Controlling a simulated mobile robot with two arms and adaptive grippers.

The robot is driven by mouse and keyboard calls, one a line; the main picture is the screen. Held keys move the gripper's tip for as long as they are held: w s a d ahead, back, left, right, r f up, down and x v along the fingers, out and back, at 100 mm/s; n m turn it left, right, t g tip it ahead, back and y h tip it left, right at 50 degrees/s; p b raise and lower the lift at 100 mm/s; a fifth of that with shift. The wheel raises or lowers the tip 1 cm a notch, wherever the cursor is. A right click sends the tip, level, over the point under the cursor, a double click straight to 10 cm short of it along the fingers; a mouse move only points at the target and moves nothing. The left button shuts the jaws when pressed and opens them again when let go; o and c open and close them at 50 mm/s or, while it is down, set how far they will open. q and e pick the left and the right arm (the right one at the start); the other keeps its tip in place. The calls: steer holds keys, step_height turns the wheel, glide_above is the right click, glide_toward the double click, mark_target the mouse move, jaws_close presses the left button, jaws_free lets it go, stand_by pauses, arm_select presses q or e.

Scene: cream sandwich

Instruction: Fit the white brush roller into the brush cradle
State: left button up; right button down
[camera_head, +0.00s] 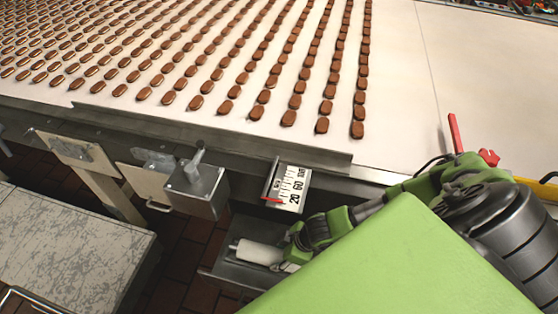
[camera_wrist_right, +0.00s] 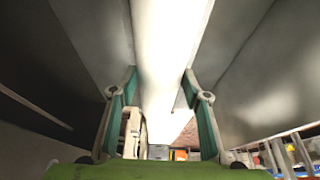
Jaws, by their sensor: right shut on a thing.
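The white brush roller (camera_head: 260,252) lies at the lower middle of the head view, under the conveyor's edge. My right gripper (camera_head: 290,250) is shut on its right part; its fingers are partly hidden by my green arm. In the right wrist view the roller (camera_wrist_right: 165,50) runs away between the two teal finger pads (camera_wrist_right: 160,115). The brush cradle seems to be the grey metal trough (camera_head: 225,270) around the roller, and its sloping walls (camera_wrist_right: 90,25) rise on both sides in the wrist view. I cannot tell whether the roller's ends are seated. My left gripper is not in view.
The conveyor belt (camera_head: 400,100) with rows of brown biscuits fills the top. A metal box with a lever (camera_head: 198,190) and a scale plate (camera_head: 289,188) hang at its front edge. A worn grey table (camera_head: 70,250) stands at lower left, with brick floor between.

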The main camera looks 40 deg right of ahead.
steer(key=shift+w+a, duration=0.1)
steer(key=shift+a, duration=0.1)
steer(key=shift+d, duration=0.2)
steer(key=c, duration=1.6)
jaws_free()
steer(key=shift+d+f, duration=0.1)
steer(key=shift+f, duration=0.1)
steer(key=o, duration=0.4)
steer(key=shift+o, duration=0.2)
steer(key=shift+r, duration=0.15)
steer(key=v, duration=1)
steer(key=shift+s+r+b, duration=0.25)
steer(key=shift+r+b, duration=0.05)
steer(key=shift+b, duration=0.05)
steer(key=shift+s+d+r, duration=0.15)
steer(key=shift+s+r, duration=0.05)
steer(key=shift+r, duration=0.45)
